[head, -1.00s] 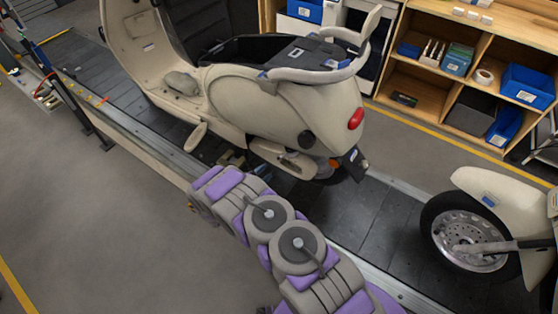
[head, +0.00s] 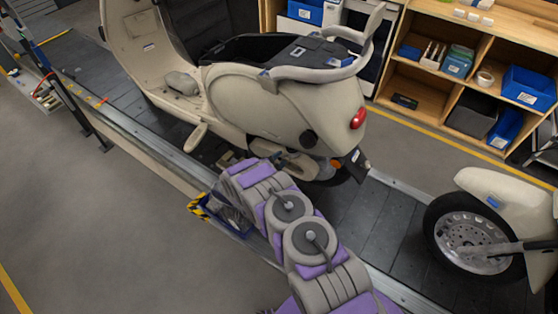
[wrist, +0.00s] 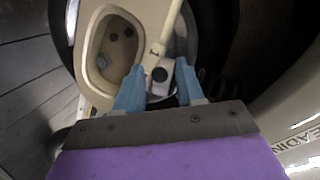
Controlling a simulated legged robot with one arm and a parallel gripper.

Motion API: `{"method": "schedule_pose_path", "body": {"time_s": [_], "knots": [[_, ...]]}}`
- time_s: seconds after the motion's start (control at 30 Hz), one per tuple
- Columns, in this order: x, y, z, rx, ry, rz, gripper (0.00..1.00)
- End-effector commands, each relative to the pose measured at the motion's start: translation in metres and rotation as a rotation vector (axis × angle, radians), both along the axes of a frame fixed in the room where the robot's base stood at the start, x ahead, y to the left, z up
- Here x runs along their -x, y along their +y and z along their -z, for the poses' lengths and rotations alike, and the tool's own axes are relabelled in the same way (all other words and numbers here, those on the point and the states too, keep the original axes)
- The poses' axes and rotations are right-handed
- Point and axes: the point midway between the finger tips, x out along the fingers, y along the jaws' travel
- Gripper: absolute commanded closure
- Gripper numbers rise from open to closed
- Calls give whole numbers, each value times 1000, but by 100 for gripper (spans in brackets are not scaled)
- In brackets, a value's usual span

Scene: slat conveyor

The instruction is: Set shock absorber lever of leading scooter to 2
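The cream leading scooter (head: 262,105) stands on the conveyor, its red tail light toward the right. My gripper (wrist: 160,68) has two blue fingers, held apart. A thin pale lever (wrist: 166,28) reaches down from the top edge to between the fingertips, near a dark round spot on a pale part. I cannot tell whether a finger touches it. No setting number is readable. In the head view my arm hides the gripper and lever beside the scooter's rear.
A second cream scooter (head: 495,215) stands behind at the right, its front wheel on the conveyor slats (head: 385,215). A blue bin with yellow-black edging (head: 222,212) is at the conveyor's near edge. Wooden shelves (head: 465,75) stand beyond. The grey floor at left is clear.

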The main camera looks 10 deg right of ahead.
Motion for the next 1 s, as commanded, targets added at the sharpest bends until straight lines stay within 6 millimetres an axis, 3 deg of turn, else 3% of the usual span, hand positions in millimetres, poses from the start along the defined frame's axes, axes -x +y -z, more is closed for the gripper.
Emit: {"method": "schedule_pose_path", "body": {"time_s": [0.43, 1.0], "knots": [[0, -1, 0, -2, 1, 1, 100], [2, -3, -1, -4, 6, -11, 100]]}}
